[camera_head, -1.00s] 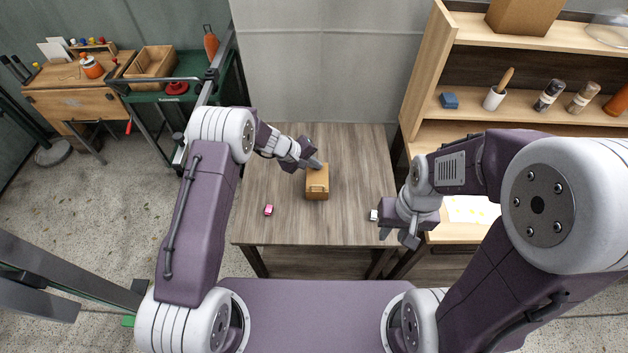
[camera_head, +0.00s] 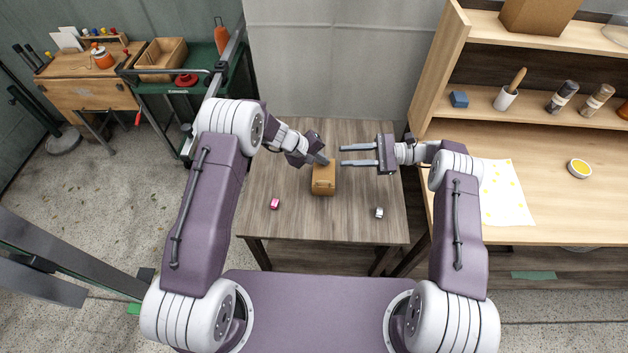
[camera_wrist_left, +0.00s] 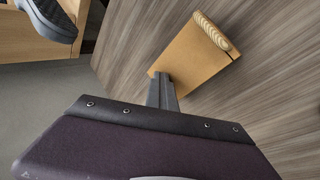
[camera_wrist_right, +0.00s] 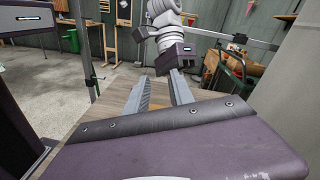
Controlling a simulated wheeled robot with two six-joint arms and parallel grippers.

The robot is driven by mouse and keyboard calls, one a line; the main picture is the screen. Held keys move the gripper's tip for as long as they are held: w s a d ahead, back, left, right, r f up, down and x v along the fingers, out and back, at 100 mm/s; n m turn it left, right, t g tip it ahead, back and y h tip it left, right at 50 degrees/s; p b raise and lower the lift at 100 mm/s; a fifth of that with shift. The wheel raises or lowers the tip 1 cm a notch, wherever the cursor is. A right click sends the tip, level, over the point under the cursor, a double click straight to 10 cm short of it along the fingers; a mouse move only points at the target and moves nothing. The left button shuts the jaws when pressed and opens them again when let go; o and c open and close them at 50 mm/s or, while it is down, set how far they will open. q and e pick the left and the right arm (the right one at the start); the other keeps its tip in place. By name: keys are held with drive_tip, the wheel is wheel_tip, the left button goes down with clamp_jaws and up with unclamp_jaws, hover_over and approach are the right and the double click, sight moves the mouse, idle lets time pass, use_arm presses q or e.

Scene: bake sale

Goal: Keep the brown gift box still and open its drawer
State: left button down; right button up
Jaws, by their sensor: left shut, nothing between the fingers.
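The brown gift box (camera_head: 323,182) stands on the wooden table in the head view, with a handle strip along its front. It also shows in the left wrist view (camera_wrist_left: 195,62), where the pale rounded handle (camera_wrist_left: 216,32) is at its far end. My left gripper (camera_head: 322,160) is shut and empty, its fingertips at the box's back top edge; whether they touch it I cannot tell. My right gripper (camera_head: 342,156) is open and empty, to the right of the box's back, fingers pointing left.
A pink toy car (camera_head: 274,203) lies left of the box and a white toy car (camera_head: 379,212) lies to its right. The table (camera_head: 300,225) is clear in front of the box. A wooden shelf unit (camera_head: 440,75) stands at the right.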

sight(314, 187)
drive_tip(key=s+f+m, duration=0.1)
drive_tip(key=f, duration=0.1)
drive_tip(key=s+d+f, duration=0.1)
drive_tip(key=f, duration=0.2)
drive_tip(key=s+f+m+t, duration=0.1)
drive_tip(key=f, duration=0.2)
drive_tip(key=shift+s+d+f+m+y, duration=0.2)
drive_tip(key=shift+s+d+m+y, duration=0.05)
drive_tip(key=shift+d+m+y, duration=0.05)
drive_tip(key=shift+d+f, duration=0.15)
drive_tip(key=a, duration=1.2)
clamp_jaws()
